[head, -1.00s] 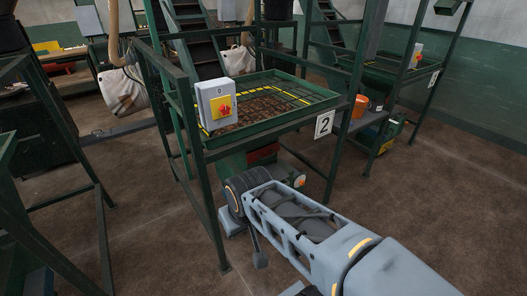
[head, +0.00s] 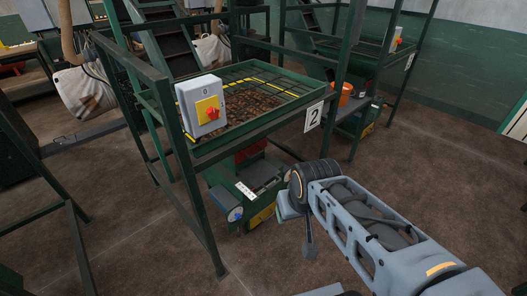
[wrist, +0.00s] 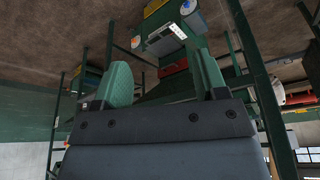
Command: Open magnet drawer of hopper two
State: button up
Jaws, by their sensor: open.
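Hopper two (head: 255,125) is a green mesh-topped tray of brown material on a green frame, marked by a "2" sign (head: 314,116). Below it is a green unit (head: 235,207) with a white label (head: 245,189), a round grey knob and yellow at its base. I cannot tell clearly which part is the magnet drawer. The unit also shows in the wrist view, where its white label (wrist: 165,35) appears upside down at the top. My gripper (wrist: 163,82) is open and empty, its two green fingers apart, short of the unit. In the head view my wrist is right of the unit.
A grey switch box (head: 201,105) with a red knob is on the frame's front left. Frame posts (head: 190,190) stand left of the unit. Another hopper with an orange bucket (head: 343,91) is behind right. Brown floor (head: 430,180) is clear at right.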

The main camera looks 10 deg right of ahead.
aim_at(245, 153)
jog(key=u, duration=0.2)
jog(key=i, duration=1.15)
jog(key=z, duration=0.4)
